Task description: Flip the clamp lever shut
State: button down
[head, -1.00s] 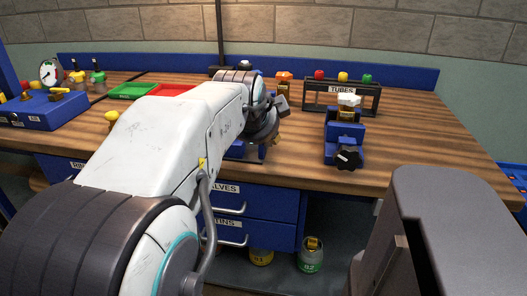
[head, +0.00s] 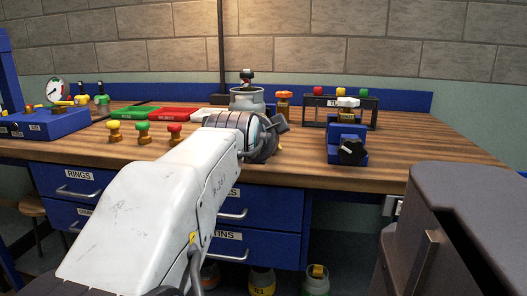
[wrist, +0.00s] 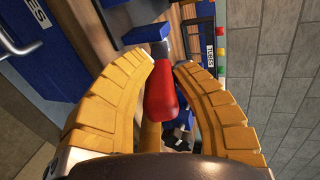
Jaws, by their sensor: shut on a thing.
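In the wrist view, a red handle (wrist: 162,98), which looks like the clamp lever's grip, lies between the two yellow fingers of my gripper (wrist: 167,68).
A blue vise-like fixture with a black knob (head: 351,151) stands right of my wrist. The TUBES rack (head: 325,112) and a grey pot (head: 247,99) are behind. Several coloured-top knobs, including a red one (head: 174,133), stand at left. The right bench top (head: 425,150) is clear.

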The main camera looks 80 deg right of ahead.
jog(key=shift+f, duration=0.25)
dwell(0.3)
jog(key=c, duration=1)
grip_release()
jog(key=shift+w+r, duration=0.1)
jog(key=v, duration=1.2)
